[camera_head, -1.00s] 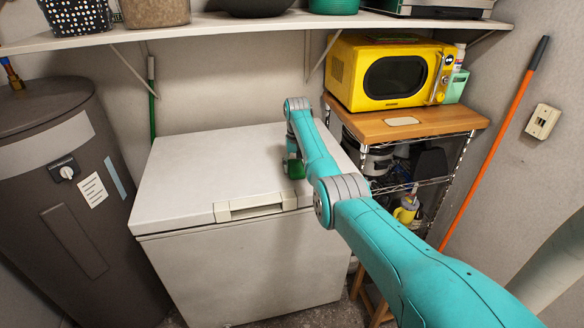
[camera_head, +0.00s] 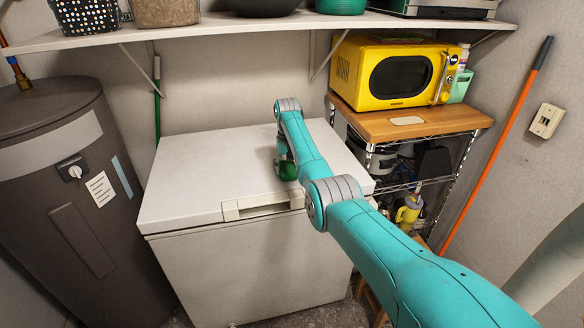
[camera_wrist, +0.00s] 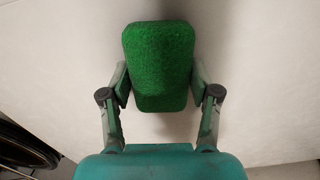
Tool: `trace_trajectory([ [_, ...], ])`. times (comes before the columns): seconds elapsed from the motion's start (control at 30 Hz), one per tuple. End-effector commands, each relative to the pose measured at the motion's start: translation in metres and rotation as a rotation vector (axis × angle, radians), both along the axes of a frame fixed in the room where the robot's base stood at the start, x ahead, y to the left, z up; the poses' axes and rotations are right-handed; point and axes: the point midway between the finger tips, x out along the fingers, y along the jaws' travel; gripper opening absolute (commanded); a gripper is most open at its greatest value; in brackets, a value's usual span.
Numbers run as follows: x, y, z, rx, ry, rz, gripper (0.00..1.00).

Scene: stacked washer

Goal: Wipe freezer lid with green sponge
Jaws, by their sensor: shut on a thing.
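The white chest freezer has a closed, flat lid (camera_head: 205,165) with a pale handle (camera_head: 262,205) at its front edge. The green sponge (camera_head: 287,170) is at the right part of the lid in the head view, partly hidden by my arm. In the wrist view the sponge (camera_wrist: 158,65) is held between the two fingers of my gripper (camera_wrist: 160,85), which is shut on it. The lid's pale surface (camera_wrist: 60,60) lies behind the sponge. I cannot tell for sure whether the sponge touches the lid.
A dark water heater (camera_head: 75,190) stands left of the freezer. A wire rack with a wooden top (camera_head: 440,122) and a yellow microwave (camera_head: 398,72) stands right. A shelf (camera_head: 225,28) with containers hangs above. An orange-handled pole (camera_head: 500,140) leans at the right wall.

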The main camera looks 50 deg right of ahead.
Motion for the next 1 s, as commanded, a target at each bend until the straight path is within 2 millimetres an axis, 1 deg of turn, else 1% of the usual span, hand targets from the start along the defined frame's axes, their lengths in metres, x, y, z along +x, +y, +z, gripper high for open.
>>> trace_trajectory([
  [0.1, 0.003, 0.006, 0.0, 0.0, 0.0, 0.001, 0.29],
  [0.17, 0.005, 0.006, 0.004, 0.0, 0.0, 0.001, 0.29],
  [0.2, 0.006, 0.006, 0.017, -0.001, -0.003, 0.002, 0.29],
  [0.23, 0.006, 0.007, 0.023, -0.001, -0.003, 0.002, 0.29],
  [0.27, 0.007, 0.008, 0.024, 0.0, 0.0, 0.003, 0.29],
  [0.8, 0.017, 0.017, 0.072, -0.001, -0.001, 0.01, 0.29],
  [1.0, 0.019, 0.019, 0.081, 0.0, 0.0, 0.011, 0.29],
])
